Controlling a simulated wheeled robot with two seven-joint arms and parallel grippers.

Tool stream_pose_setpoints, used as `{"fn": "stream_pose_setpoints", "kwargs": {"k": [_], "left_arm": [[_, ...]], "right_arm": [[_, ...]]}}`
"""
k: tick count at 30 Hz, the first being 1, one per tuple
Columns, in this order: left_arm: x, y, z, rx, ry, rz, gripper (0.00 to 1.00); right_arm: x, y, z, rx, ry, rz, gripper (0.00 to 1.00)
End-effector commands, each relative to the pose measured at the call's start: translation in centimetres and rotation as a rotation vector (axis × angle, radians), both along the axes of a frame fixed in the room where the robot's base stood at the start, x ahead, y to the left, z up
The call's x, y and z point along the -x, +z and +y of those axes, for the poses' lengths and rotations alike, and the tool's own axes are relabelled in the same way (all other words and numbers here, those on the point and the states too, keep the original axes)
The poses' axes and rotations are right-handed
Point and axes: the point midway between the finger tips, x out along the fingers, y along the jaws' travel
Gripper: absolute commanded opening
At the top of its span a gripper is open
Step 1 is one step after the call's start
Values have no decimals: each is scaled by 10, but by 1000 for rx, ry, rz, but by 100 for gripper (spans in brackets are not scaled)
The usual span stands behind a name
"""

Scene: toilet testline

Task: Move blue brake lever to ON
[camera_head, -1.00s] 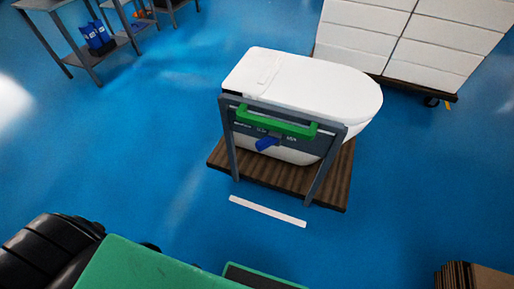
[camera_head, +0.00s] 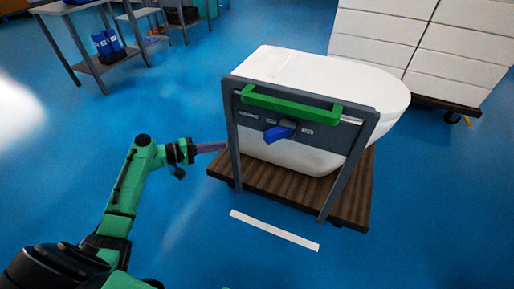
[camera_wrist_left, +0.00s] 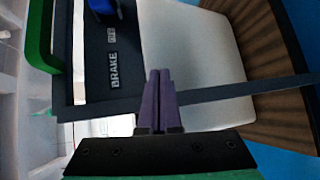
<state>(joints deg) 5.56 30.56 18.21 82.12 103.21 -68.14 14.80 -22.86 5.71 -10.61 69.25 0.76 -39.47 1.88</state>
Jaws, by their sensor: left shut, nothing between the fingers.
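The blue brake lever (camera_head: 279,131) sits on the dark panel of the cart's frame, below the green handle bar (camera_head: 290,106). It sticks out toward the lower left, between small labels too small to read in the head view. My left gripper (camera_head: 222,147) is left of the cart frame, apart from the lever, with its fingers shut and empty. In the left wrist view, the purple fingers (camera_wrist_left: 159,75) are together near the panel edge. The lever (camera_wrist_left: 104,6) is cut off at the top edge, above the BRAKE label (camera_wrist_left: 114,70). My right gripper is out of view.
The cart carries a white toilet (camera_head: 325,80) on a brown wooden base (camera_head: 270,190). A white strip (camera_head: 274,230) lies on the floor in front. Stacked white boxes (camera_head: 425,45) stand behind right, and grey shelves (camera_head: 95,65) at back left. The blue floor left of the cart is open.

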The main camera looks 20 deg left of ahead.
Motion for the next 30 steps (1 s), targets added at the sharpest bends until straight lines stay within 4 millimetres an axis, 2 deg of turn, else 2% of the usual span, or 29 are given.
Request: {"fn": "stream_pose_setpoints", "kwargs": {"k": [1,3,6,15,19,30], "left_arm": [[-1,19,-3,35,-39,-57,0],[1,47,-8,74,-84,-112,0],[4,67,-12,99,-116,-147,0],[4,69,-13,103,-116,-147,0],[-2,69,-21,104,-116,-147,0],[-49,69,-83,104,-116,-147,0]], "right_arm": [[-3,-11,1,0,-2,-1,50],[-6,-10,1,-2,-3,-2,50],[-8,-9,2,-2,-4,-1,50],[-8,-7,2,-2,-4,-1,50],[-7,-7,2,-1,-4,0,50],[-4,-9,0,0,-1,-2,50]]}}
